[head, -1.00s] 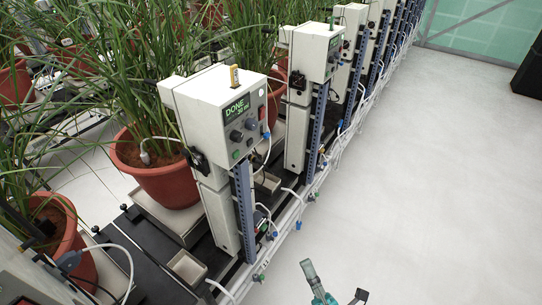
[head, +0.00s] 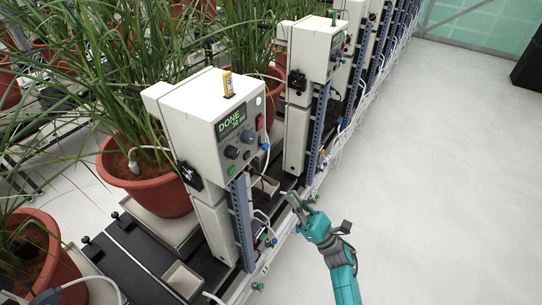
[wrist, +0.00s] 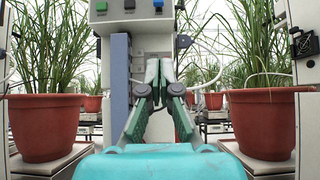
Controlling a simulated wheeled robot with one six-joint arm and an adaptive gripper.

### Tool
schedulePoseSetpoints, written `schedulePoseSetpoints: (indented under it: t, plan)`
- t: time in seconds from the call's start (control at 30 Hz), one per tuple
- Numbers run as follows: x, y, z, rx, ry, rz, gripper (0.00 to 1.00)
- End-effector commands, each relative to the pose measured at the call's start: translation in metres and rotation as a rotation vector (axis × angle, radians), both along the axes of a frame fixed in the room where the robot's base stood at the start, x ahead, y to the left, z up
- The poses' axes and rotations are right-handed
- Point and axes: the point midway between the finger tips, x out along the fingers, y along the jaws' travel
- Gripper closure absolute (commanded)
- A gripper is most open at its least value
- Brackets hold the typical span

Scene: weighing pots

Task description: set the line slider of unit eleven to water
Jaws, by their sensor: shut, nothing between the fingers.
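The nearest weighing unit (head: 192,125) is a cream box on a post, with a yellow tag on top. Its display (head: 230,123) reads DONE above a smaller line. Its front carries dark knobs (head: 231,152), a red switch (head: 259,122) and a green button (head: 231,170). I cannot read a unit number or make out the line slider. My gripper (head: 298,200) is shut and empty, low in front and right of this unit, apart from it. In the wrist view the shut fingers (wrist: 159,72) point at a post under a panel with green, blue and dark buttons (wrist: 129,4).
Potted grass plants (head: 150,180) stand on trays behind the units. A second unit (head: 312,55) and more stand in a row beyond. Blue-grey slotted rails (head: 242,220) and white tubes run along the front.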

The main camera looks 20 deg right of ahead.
Motion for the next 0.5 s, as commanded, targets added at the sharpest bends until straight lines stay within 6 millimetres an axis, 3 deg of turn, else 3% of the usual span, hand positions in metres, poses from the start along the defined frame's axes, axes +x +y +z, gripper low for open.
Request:
schedulePoseSetpoints:
  t: [0.27,0.5]
  plan:
    - [0.001,0.001,0.001,0.001,0.001,0.001,1.0]
    - [0.016,0.013,0.021,0.002,-0.001,0.004,1.0]
